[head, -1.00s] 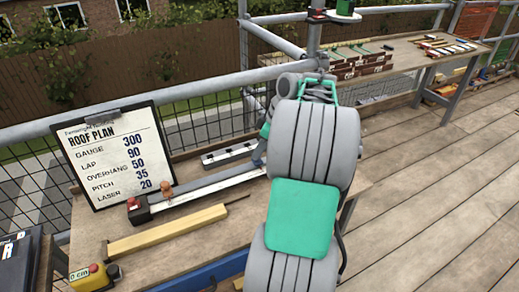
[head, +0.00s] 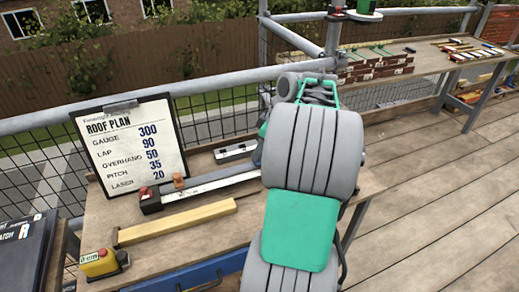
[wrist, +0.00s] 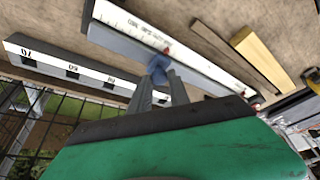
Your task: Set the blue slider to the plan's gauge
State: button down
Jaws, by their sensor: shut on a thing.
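The blue slider (wrist: 159,68) sits on the long white gauge rule (wrist: 130,27) in the wrist view. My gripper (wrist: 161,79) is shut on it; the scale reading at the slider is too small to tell. In the head view the white rule (head: 215,181) lies on the bench, with a black end block and red knob (head: 148,201) at its left end; my arm hides its right part and the slider. The roof plan clipboard (head: 130,152) stands behind it and reads gauge 300, lap 90, overhang 50, pitch 35, laser 20.
A second numbered rule (wrist: 75,68) lies beside the gauge rule, near the mesh fence. A wooden batten (head: 177,221) and a yellow device (head: 98,263) lie in front. Decking to the right is clear.

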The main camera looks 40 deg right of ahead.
jog(key=c, duration=1.2)
grip_release()
jog(key=shift+a, duration=0.2)
jog(key=shift+c, duration=0.2)
jog(key=shift+d+r, duration=0.1)
jog(key=p+v, duration=0.2)
jog(key=v, duration=0.5)
jog(key=shift+r, duration=0.3)
jog(key=shift+s, duration=0.1)
